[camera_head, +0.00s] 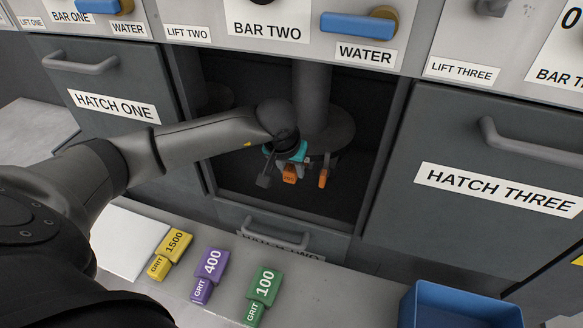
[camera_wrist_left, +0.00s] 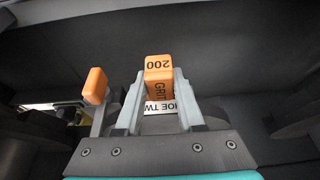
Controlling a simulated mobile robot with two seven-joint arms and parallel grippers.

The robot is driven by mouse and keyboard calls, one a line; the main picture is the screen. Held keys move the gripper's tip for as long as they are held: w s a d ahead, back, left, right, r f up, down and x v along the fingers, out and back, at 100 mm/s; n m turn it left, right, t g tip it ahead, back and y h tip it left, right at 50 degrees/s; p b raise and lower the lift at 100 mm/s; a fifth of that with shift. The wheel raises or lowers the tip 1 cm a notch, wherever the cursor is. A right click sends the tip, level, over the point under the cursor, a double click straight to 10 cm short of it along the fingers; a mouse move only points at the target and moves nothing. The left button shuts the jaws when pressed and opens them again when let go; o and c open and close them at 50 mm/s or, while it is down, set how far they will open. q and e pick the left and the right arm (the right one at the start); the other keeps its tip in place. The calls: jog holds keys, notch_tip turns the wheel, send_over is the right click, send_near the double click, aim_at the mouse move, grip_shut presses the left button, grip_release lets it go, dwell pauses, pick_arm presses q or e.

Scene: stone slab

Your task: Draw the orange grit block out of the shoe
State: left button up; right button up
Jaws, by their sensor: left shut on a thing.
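The orange grit block (camera_wrist_left: 158,72), marked 200, shows in the left wrist view between the two grey fingers of my left gripper (camera_wrist_left: 157,95), which is shut on it. A white label reading part of "SHOE TWO" (camera_wrist_left: 160,107) is just below the block. In the head view my left gripper (camera_head: 288,168) is inside the open middle bay, with the orange block (camera_head: 289,174) at its tips. The shoe is mostly hidden by the gripper and shadow; I cannot tell how deep the block sits in it. My right gripper is not in view.
A small orange-tipped lever (camera_head: 323,178) stands close beside the gripper. The bay's walls and the dark column (camera_head: 312,95) crowd the arm. Yellow 1500 (camera_head: 170,254), purple 400 (camera_head: 210,275) and green 100 (camera_head: 263,296) grit blocks lie on the ledge, left of a blue bin (camera_head: 455,305).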

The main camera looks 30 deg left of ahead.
aim_at(286, 180)
pick_arm(q)
grip_shut()
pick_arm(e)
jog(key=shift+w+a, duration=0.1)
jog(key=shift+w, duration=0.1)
pick_arm(q)
jog(key=shift+s, duration=0.1)
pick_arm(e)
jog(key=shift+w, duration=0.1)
pick_arm(q)
jog(key=shift+s, duration=0.1)
jog(key=shift+s+d+p, duration=0.2)
jog(key=shift+s, duration=0.45)
jog(key=shift+s+d+p, duration=0.15)
jog(key=shift+s, duration=0.7)
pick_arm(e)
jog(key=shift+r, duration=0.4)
pick_arm(q)
jog(key=shift+s+d, duration=0.1)
jog(key=shift+s, duration=0.05)
jog(key=o, duration=1.1)
grip_release()
